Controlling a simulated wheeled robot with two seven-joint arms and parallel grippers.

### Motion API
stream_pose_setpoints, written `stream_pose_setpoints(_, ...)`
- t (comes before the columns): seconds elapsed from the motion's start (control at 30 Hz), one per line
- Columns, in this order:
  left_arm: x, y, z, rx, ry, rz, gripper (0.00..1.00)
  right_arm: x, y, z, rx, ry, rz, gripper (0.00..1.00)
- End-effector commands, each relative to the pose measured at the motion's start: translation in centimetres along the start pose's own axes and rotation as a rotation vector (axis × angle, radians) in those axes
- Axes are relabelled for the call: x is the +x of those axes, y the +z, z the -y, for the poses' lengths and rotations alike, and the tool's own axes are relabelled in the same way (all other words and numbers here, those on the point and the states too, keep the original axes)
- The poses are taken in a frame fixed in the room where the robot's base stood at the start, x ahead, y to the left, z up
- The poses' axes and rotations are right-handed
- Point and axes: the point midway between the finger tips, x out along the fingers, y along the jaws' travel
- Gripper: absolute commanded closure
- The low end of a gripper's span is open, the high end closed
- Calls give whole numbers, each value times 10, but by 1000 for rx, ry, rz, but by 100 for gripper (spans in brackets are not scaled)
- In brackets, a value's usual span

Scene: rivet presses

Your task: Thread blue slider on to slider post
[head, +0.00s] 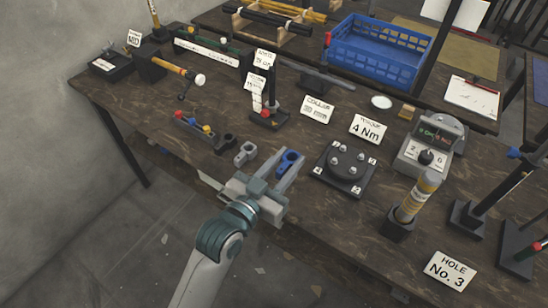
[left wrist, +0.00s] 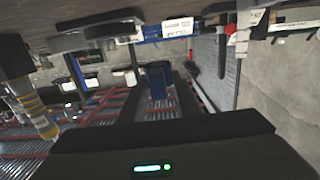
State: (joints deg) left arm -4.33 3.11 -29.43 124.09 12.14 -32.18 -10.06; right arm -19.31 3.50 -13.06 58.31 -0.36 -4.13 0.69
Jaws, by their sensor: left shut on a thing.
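The blue slider (head: 288,160) is a small blue piece with a hole, held between the fingers of my left gripper (head: 279,176) near the front edge of the bench. In the left wrist view, a blue piece (left wrist: 157,75) shows beyond the dark gripper body and appears to be the slider. A dark upright post (head: 271,92) on a flat base, with a red knob low down, stands farther back; I cannot tell for certain that it is the slider post. The slider is apart from it. My right gripper is not in view.
A grey slider-like piece (head: 244,153) and a black one (head: 224,143) lie left of my gripper. A round dark fixture (head: 347,163) is close on the right. Small cards (head: 316,109) stand behind. A blue crate (head: 380,50) is at the back.

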Motion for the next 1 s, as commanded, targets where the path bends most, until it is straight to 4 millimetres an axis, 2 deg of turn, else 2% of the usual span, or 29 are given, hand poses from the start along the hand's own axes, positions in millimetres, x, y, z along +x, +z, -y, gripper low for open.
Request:
stream_pose_setpoints(0.1,-6,-10,-17,-3,1,-2,92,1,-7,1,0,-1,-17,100)
stream_pose_setpoints(0.3,-10,-19,-32,0,0,0,92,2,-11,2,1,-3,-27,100)
stream_pose_setpoints(1.0,-11,-23,-33,1,0,0,92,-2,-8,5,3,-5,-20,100)
